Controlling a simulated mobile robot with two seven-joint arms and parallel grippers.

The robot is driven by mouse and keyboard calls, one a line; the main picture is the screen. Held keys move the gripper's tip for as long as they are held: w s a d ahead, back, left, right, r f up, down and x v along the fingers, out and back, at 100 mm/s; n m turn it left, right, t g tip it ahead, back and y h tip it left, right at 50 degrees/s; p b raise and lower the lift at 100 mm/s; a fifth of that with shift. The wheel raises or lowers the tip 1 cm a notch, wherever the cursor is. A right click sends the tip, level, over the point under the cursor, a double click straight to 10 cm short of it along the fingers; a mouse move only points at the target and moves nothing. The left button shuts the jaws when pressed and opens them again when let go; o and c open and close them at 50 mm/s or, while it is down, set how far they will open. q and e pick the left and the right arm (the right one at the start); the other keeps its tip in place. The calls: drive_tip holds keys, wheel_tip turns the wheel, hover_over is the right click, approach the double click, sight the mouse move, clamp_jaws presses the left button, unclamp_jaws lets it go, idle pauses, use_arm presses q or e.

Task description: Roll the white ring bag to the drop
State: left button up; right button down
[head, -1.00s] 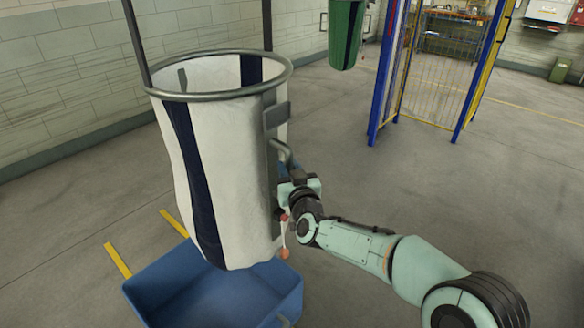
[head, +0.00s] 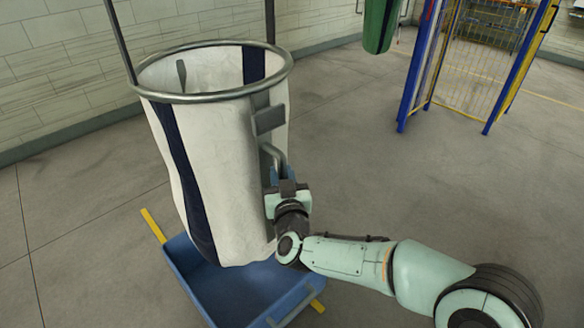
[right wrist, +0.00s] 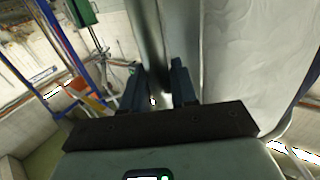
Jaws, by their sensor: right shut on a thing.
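The white ring bag (head: 218,130) with dark blue stripes hangs from its grey metal ring, left of centre in the head view. Two dark rods rise from the ring. My right gripper (head: 284,178) is shut on the grey handle (head: 277,158) on the bag's right side. In the right wrist view the fingers (right wrist: 158,88) close around a grey bar (right wrist: 150,35), with white bag cloth to the right. A blue open bin (head: 245,293) stands on the floor below the bag; the bag hides part of it. My left gripper is not in view.
Yellow floor marks (head: 152,225) show beside the bin. A green bag (head: 381,25) hangs farther back. A blue-posted, yellow mesh gate (head: 470,60) stands at the right rear. A block wall (head: 60,80) runs behind on the left. The floor between is clear.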

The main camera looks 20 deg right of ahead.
drive_tip(key=shift+s+a+f, duration=0.1)
drive_tip(key=shift+s+a, duration=0.1)
drive_tip(key=shift+a, duration=0.2)
drive_tip(key=c, duration=1)
unclamp_jaws()
drive_tip(key=s, duration=0.4)
drive_tip(key=s+a, duration=0.1)
drive_tip(key=s, duration=0.3)
drive_tip(key=s+a, duration=0.1)
drive_tip(key=s, duration=0.4)
drive_tip(key=shift+a, duration=0.25)
